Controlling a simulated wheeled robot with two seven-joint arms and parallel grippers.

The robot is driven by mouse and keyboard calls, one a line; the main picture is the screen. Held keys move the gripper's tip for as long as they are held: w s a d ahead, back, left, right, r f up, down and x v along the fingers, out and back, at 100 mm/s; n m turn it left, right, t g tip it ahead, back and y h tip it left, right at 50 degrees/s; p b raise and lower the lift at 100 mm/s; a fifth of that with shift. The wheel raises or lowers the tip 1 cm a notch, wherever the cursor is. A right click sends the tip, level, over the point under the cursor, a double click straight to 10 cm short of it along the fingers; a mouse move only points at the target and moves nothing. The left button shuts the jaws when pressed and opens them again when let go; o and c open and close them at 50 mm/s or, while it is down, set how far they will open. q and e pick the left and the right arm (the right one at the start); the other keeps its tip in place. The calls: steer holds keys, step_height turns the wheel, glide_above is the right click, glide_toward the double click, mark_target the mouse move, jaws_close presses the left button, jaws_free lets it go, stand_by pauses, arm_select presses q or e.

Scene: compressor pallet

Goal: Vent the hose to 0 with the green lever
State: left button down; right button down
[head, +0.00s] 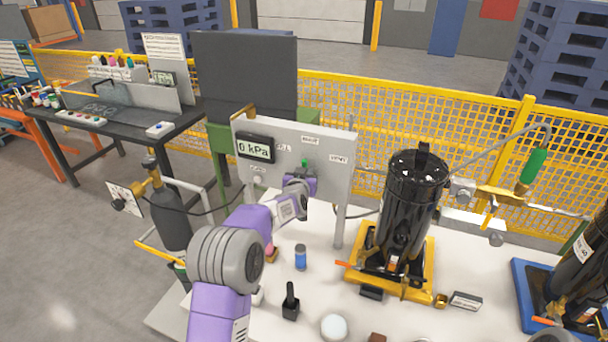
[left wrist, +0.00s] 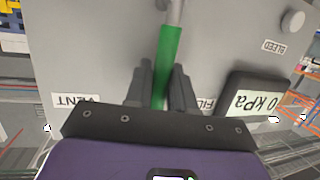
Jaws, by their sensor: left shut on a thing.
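The grey panel (head: 325,140) stands upright on the white pallet top. Its display (head: 256,147) reads 0 kPa, and the display also shows in the left wrist view (left wrist: 256,100). The green lever (left wrist: 168,60) lies between the two fingers of my left gripper (left wrist: 162,88), which is shut on it. In the head view only a small green bit of the lever (head: 305,163) shows above my left gripper (head: 302,178). A VENT label (left wrist: 76,100) is left of the lever in the wrist view; a partly hidden FILL label (left wrist: 205,104) is right of it. My right gripper is not visible.
A black cylinder (head: 410,200) on a yellow base stands right of the panel. A hose with a green handle (head: 534,165) hangs beyond it. A blue can (head: 300,257), a black object (head: 290,302) and a white ball (head: 334,327) are on the pallet. A yellow fence (head: 460,130) runs behind.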

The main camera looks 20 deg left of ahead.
arm_select(q)
steer(key=c, duration=1.1)
jaws_free()
steer(key=shift+o, duration=0.2)
steer(key=shift+s, duration=0.15)
steer(key=v, duration=0.7)
steer(key=shift+s+r, duration=0.1)
